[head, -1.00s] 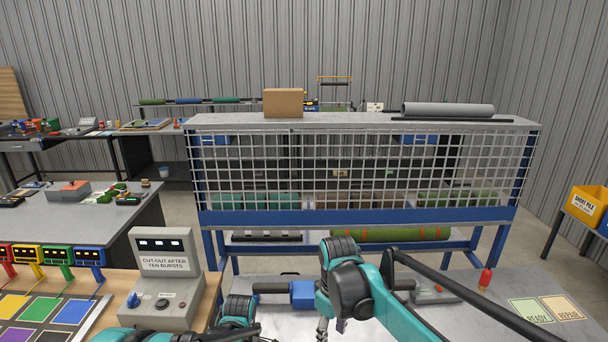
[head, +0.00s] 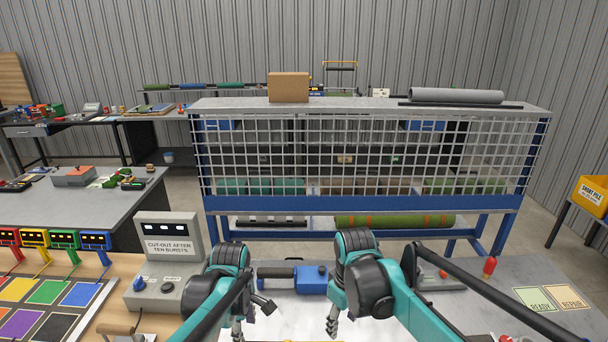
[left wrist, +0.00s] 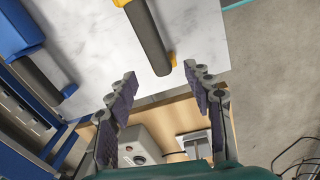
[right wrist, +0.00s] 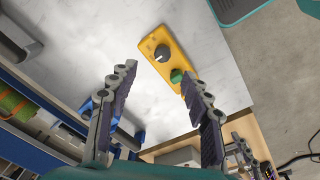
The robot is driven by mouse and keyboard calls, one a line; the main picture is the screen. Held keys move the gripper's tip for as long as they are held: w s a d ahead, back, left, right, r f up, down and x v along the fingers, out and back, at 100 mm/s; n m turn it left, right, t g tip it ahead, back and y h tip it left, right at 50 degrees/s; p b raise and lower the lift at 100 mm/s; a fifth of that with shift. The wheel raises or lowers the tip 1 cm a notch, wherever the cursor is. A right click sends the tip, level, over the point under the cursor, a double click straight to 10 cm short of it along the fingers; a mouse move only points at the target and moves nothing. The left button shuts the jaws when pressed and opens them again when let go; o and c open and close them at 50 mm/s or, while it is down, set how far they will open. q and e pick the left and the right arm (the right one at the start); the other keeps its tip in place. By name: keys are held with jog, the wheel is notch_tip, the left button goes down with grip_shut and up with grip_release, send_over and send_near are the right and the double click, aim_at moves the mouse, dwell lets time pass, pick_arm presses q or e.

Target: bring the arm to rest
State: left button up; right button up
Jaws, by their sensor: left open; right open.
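My left gripper (head: 254,322) hangs over the white-topped bench (head: 285,308) in the head view, just right of the grey control box. In the left wrist view its jaws (left wrist: 160,76) are open and empty, with a dark bar with yellow ends (left wrist: 150,40) on the bench beyond them. My right gripper (head: 333,322) hangs right of the left one, fingers pointing down. In the right wrist view its jaws (right wrist: 160,80) are open and empty. A yellow box with a black knob and green button (right wrist: 168,58) lies on the bench beyond them.
The grey control box (head: 170,278) stands close left of my left arm. A blue tool (head: 312,281) lies between the arms at the back. A mesh-fronted rack (head: 360,203) stands behind the bench. A red-topped piece (head: 490,266) stands at the right.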

pick_arm(q)
jog(key=s+a+m+t+b, duration=0.1)
jog(key=s+m+t, duration=0.2)
jog(key=s+m, duration=0.5)
jog(key=s+a+r+m+t+b, duration=0.1)
jog(key=s+a+m+t, duration=0.1)
jog(key=s+m, duration=0.5)
jog(key=shift+s+a+m+t, duration=0.15)
jog(key=shift+s+m+t, duration=0.25)
jog(key=shift+t, duration=0.3)
pick_arm(e)
jog(key=s+d+f+m+t, duration=0.1)
jog(key=s+d+m+t, duration=0.2)
jog(key=s, duration=0.4)
jog(key=s+d+f+m+t, duration=0.2)
jog(key=s+d+m, duration=0.3)
jog(key=s, duration=0.3)
jog(key=shift+d+f+t, duration=0.2)
jog(key=shift+d+t, duration=0.15)
jog(key=shift+t, duration=0.35)
